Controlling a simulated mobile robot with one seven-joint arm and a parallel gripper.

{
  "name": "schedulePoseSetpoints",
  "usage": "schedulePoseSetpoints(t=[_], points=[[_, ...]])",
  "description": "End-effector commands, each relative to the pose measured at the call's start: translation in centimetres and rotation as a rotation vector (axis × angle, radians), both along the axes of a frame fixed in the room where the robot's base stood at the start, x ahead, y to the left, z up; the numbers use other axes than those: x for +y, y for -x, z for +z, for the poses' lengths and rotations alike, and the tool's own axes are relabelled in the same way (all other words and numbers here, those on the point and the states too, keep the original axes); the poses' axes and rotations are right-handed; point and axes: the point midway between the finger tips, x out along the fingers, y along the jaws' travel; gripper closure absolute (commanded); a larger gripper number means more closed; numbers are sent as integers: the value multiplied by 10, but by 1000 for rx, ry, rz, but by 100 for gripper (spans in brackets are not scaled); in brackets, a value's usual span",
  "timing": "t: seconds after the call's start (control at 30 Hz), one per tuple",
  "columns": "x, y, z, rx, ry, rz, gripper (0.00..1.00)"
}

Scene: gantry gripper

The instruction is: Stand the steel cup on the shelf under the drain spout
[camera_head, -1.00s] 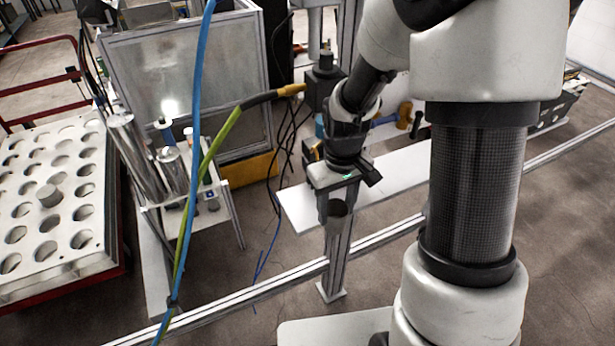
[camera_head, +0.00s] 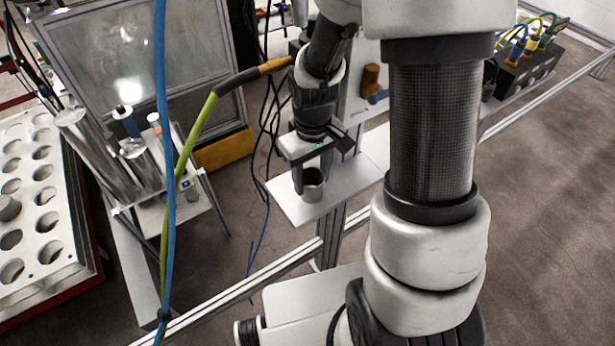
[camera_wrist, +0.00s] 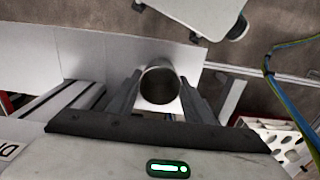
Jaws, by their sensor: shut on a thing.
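The steel cup (camera_head: 312,190) is upright between the fingers of my gripper (camera_head: 309,172), which is shut on it. The wrist view shows the cup's open mouth (camera_wrist: 160,86) with a finger on each side. The white shelf (camera_head: 292,203) is a flat plate below and around the cup. The cup is over the shelf's near left end; I cannot tell whether its base touches the plate. The drain spout cannot be made out; my arm and wrist cover the area above and behind the cup.
A yellow-green cable (camera_head: 196,135) and a blue hose (camera_head: 160,150) hang left of my gripper. A stand with metal cylinders (camera_head: 137,160) is farther left, beside a white perforated tray (camera_head: 55,250). A brownish-yellow knob (camera_head: 370,78) is behind the shelf. A metal rail (camera_head: 225,305) runs in front.

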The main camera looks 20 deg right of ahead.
Motion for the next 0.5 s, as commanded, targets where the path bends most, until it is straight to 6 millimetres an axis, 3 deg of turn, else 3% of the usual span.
schedulePoseSetpoints(t=[0.33, 0.37, 0.43, 0.5], points=[[0, -1, -3, -1, 0, 1, 78], [0, -1, -2, -1, 0, 1, 51], [0, -1, -1, -1, 0, 1, 39], [0, 0, -1, -1, 0, 1, 36]])
